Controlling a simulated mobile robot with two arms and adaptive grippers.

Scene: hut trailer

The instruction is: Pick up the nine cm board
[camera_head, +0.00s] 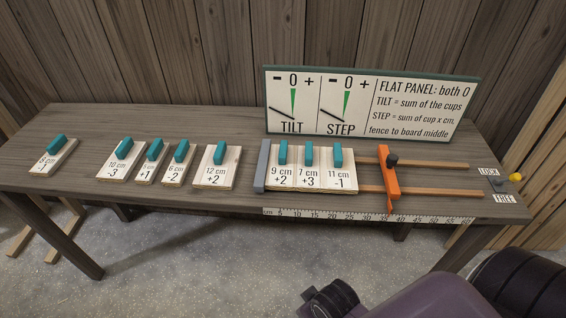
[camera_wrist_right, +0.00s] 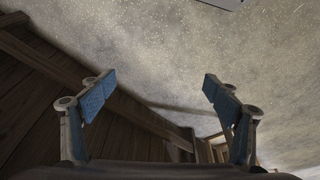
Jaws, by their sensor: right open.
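The nine cm board (camera_head: 281,184), marked "9 cm +2", is a pale wooden board with a teal handle on top. It lies in the clamp jig on the workbench, first in a row, beside the grey fence (camera_head: 263,166). The "7 cm +3" board (camera_head: 308,184) and the "11 cm -1" board (camera_head: 340,186) lie to its right. My right gripper (camera_wrist_right: 157,92) is open and empty in the right wrist view, with floor and wooden boarding beyond it. No board shows between its fingers. My left gripper is not in view.
An orange clamp jaw (camera_head: 388,180) stands on two rails, with a gap to the boards. Several other handled boards, such as the "12 cm +2" board (camera_head: 216,178), lie to the left. A gauge panel (camera_head: 368,105) stands behind. A yellow knob (camera_head: 515,177) is at the right end.

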